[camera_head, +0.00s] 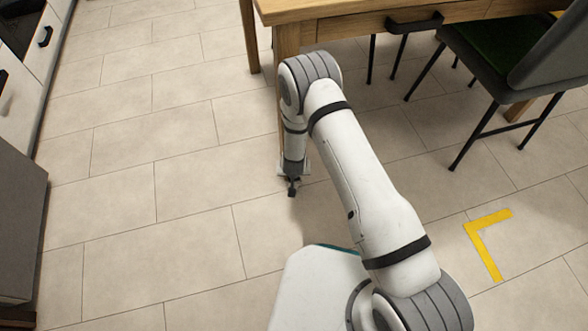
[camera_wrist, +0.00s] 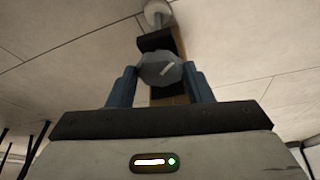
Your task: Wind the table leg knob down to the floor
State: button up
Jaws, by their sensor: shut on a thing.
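The wooden table (camera_head: 345,12) stands at the top of the head view, and its near leg (camera_head: 285,50) runs down behind my arm. My gripper (camera_head: 293,186) is low by the foot of this leg, near the floor. In the wrist view, the two blue-grey fingers of my gripper (camera_wrist: 161,86) stand on either side of a grey, faceted knob (camera_wrist: 160,68) and are shut on it. The knob has a pale mark on its face. Behind it are a dark bracket, a strip of wooden leg (camera_wrist: 180,46) and a pale round part (camera_wrist: 157,12). The foot's contact with the floor is unclear.
A dark chair with a green seat (camera_head: 482,50) stands at the right of the table. A yellow corner mark (camera_head: 484,246) lies on the tiled floor to the right. Cabinets (camera_head: 45,50) line the left edge. The tiled floor (camera_head: 140,200) between is clear.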

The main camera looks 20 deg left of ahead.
jog(key=shift+a+r+m+h+p, duration=0.1)
jog(key=shift+m+h+p, duration=0.2)
jog(key=shift+m+p, duration=0.5)
jog(key=shift+a+r+m+h+p, duration=0.1)
jog(key=shift+m+h+p, duration=0.2)
jog(key=shift+m+p, duration=0.45)
jog(key=shift+f+m, duration=0.15)
jog(key=shift+m, duration=0.1)
jog(key=o, duration=1)
jog(key=p+v, duration=0.3)
jog(key=v, duration=0.5)
jog(key=shift+f, duration=0.1)
